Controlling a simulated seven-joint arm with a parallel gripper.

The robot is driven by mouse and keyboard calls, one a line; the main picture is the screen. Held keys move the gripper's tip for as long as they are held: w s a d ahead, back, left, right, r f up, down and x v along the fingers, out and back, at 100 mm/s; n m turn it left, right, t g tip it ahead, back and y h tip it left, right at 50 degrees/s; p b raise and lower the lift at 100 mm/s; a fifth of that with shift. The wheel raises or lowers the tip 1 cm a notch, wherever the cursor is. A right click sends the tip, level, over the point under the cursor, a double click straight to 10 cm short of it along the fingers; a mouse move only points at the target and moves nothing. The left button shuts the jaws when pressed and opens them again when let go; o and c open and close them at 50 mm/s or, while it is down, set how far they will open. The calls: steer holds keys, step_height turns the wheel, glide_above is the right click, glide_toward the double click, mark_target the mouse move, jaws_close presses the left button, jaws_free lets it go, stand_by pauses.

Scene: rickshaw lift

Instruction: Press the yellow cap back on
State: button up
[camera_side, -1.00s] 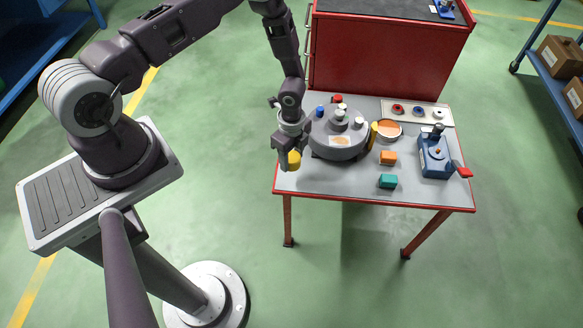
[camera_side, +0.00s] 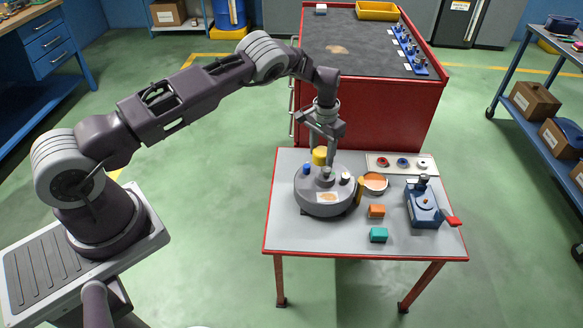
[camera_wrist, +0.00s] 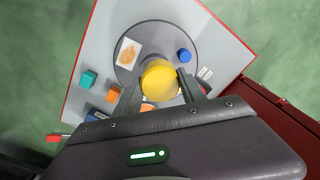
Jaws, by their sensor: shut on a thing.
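My gripper (camera_side: 323,147) is shut on the yellow cap (camera_side: 320,157), with a finger on either side of it in the wrist view (camera_wrist: 159,79). The cap is over the back part of the round grey turntable (camera_side: 322,209). It hides what is directly below it, so I cannot tell whether it touches anything. On the turntable, a blue knob (camera_side: 306,169) is at the left, a grey post (camera_side: 326,175) is near the middle and a white knob (camera_side: 346,178) is at the right. A card with an orange patch (camera_side: 327,197) lies at the front.
A bowl with orange contents (camera_side: 374,183) stands right of the turntable. Orange (camera_side: 376,211) and teal (camera_side: 378,235) blocks and a blue device with a red handle (camera_side: 424,206) are farther right. A tray with round pieces (camera_side: 402,163) lies behind. The table's front left is clear.

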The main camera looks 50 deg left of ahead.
mark_target(326, 168)
steer(key=shift+w+d+r, duration=0.4)
steer(key=shift+w+d, duration=0.2)
steer(key=shift+d, duration=0.1)
steer(key=shift+f, duration=3.15)
steer(key=shift+w+f, duration=0.1)
steer(key=o, duration=2)
steer(key=shift+r, duration=3.5)
